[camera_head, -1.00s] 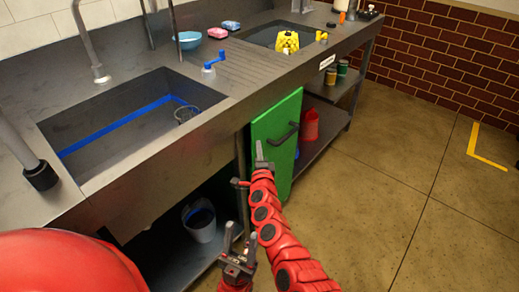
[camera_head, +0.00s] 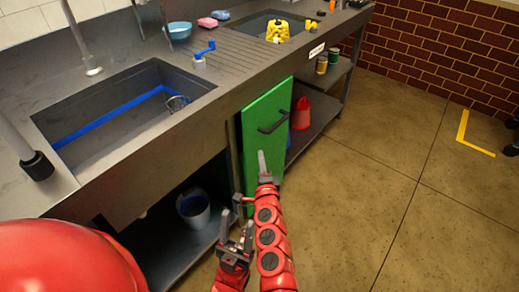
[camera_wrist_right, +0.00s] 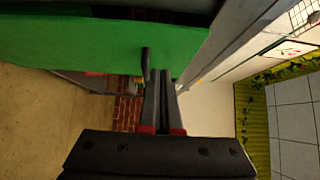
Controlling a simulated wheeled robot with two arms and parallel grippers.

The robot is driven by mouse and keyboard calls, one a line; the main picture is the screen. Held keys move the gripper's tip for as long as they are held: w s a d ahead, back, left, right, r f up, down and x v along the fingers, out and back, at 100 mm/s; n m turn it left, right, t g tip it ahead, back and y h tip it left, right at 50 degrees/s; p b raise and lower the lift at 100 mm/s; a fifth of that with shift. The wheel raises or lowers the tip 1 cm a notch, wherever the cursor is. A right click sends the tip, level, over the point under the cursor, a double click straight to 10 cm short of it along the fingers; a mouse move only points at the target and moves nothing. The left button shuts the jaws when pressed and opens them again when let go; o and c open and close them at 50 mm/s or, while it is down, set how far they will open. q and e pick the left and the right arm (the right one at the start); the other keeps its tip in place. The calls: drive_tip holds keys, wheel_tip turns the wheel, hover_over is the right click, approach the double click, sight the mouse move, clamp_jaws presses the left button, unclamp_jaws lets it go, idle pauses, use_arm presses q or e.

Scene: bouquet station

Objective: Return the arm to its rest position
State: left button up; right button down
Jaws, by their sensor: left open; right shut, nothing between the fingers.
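My right gripper (camera_head: 263,163) is shut and empty, in front of the open green cabinet door (camera_head: 264,145), below its dark handle (camera_head: 273,122) in the head view. In the right wrist view the closed fingers (camera_wrist_right: 162,82) point toward the green door (camera_wrist_right: 90,45), with the handle (camera_wrist_right: 145,62) beside the fingertips; I cannot tell whether they touch. My left gripper (camera_head: 236,236) is open and empty, lower in the head view, left of the right arm and in front of the lower shelf.
The steel sink counter (camera_head: 200,95) runs along the left. A grey bucket (camera_head: 194,210) stands on the shelf below, and a red container (camera_head: 300,113) stands right of the door. Open floor (camera_head: 365,205) lies to the right. A dark object (camera_head: 513,135) shows at the right edge.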

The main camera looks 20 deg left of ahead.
drive_tip(key=shift+v, duration=1.15)
